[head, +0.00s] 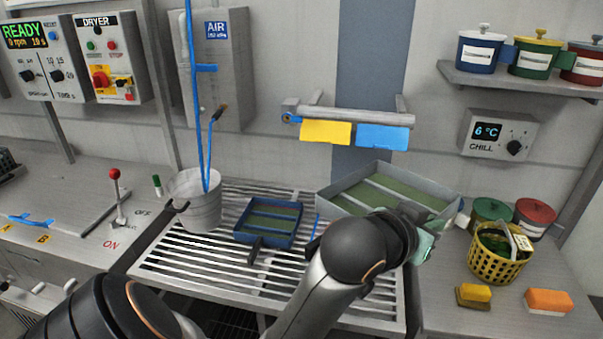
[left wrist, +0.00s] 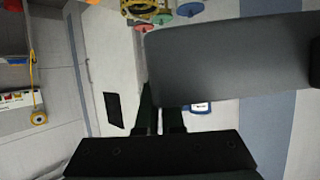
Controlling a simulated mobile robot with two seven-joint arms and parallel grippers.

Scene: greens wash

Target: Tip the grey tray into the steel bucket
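The grey tray (head: 385,168) lies right of centre in the head view, with long compartments holding green matter. Its plain grey side (left wrist: 230,60) fills much of the left wrist view. My left gripper (left wrist: 160,122) has its two dark fingers close together at the tray's edge, with a narrow gap between them; the tips are hidden by the tray. The steel bucket (head: 198,212) stands upright at the left end of the slatted rack, well left of the tray. My right gripper is not in view.
A blue tray (head: 270,233) sits on the slatted rack (head: 185,258) between bucket and grey tray. A blue hose (head: 188,95) hangs into the bucket. A yellow basket (head: 497,262), lidded pots and two sponges occupy the right counter. Yellow and blue flaps hang on the back wall.

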